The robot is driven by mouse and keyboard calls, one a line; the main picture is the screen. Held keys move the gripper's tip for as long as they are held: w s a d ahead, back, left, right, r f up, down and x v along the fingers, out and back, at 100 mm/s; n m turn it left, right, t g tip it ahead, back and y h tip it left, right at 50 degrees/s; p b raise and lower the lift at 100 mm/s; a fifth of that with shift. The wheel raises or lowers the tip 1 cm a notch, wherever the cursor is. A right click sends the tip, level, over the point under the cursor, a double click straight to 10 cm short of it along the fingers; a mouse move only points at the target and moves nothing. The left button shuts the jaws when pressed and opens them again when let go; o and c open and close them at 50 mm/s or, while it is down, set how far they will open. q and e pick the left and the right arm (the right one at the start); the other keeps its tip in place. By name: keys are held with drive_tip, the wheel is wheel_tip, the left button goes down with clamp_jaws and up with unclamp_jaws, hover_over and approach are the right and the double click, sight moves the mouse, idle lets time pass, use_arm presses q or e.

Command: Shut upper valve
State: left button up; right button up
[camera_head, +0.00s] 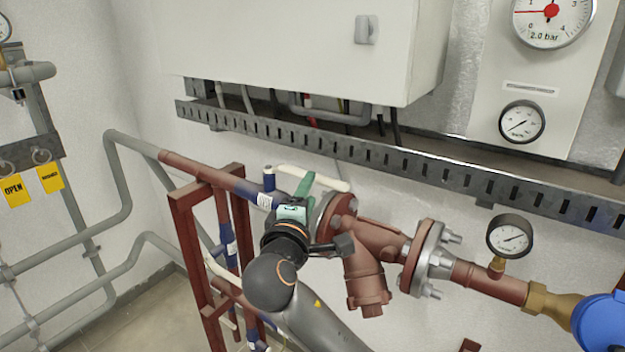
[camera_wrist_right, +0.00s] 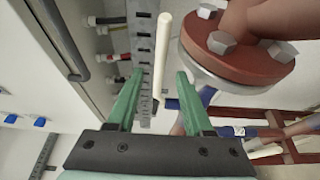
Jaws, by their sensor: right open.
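The upper valve (camera_head: 269,180) is a blue body with a white label on the upper reddish pipe. Its long cream lever (camera_head: 330,184) points right, roughly along the pipe, and is partly hidden by my gripper. My right gripper (camera_head: 304,186) has green fingers and is at the lever. In the right wrist view the cream lever (camera_wrist_right: 163,55) stands between the two open green fingers (camera_wrist_right: 159,76), with a gap on both sides. My left gripper is not in view.
A bolted red flange (camera_wrist_right: 240,50) is close to my right finger. A slotted cable tray (camera_head: 400,160) runs above, under a white cabinet (camera_head: 290,40). A red pipe frame (camera_head: 185,215) stands left, with a lower valve lever (camera_head: 216,267). Gauges (camera_head: 510,236) are at right.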

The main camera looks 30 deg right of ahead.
sight(303, 176)
drive_tip(key=x, duration=0.5)
drive_tip(key=shift+a, duration=0.1)
clamp_jaws()
drive_tip(key=shift+f, duration=0.1)
idle(1.2)
